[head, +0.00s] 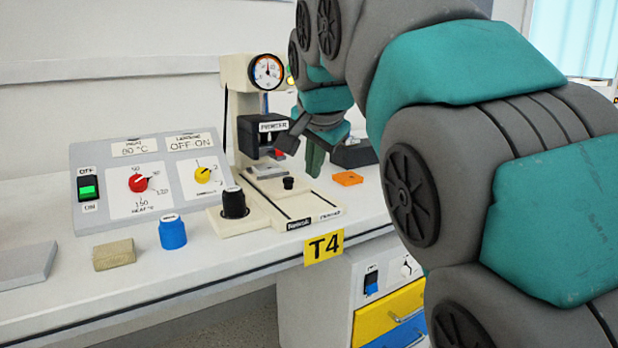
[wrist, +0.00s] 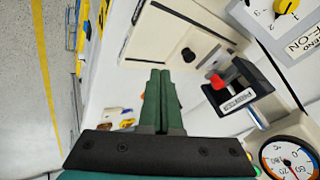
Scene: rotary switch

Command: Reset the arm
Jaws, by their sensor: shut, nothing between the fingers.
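My gripper (head: 314,168) is at the end of my teal and grey arm, over the bench just right of the cream press (head: 238,85). Its dark green fingers point down in the head view. In the wrist view, my gripper (wrist: 162,75) has its two fingers side by side, shut, with nothing between them. The control panel (head: 85,155) at the left has a red rotary knob (head: 138,183) and a yellow rotary knob (head: 203,174). The gripper is well away from both knobs. My arm hides part of the bench's right side.
The press has a round dial (head: 266,72) and a black head (head: 262,135). A black knob (head: 234,203), a blue cylinder (head: 172,232), a tan block (head: 114,254) and an orange block (head: 348,178) stand on the bench.

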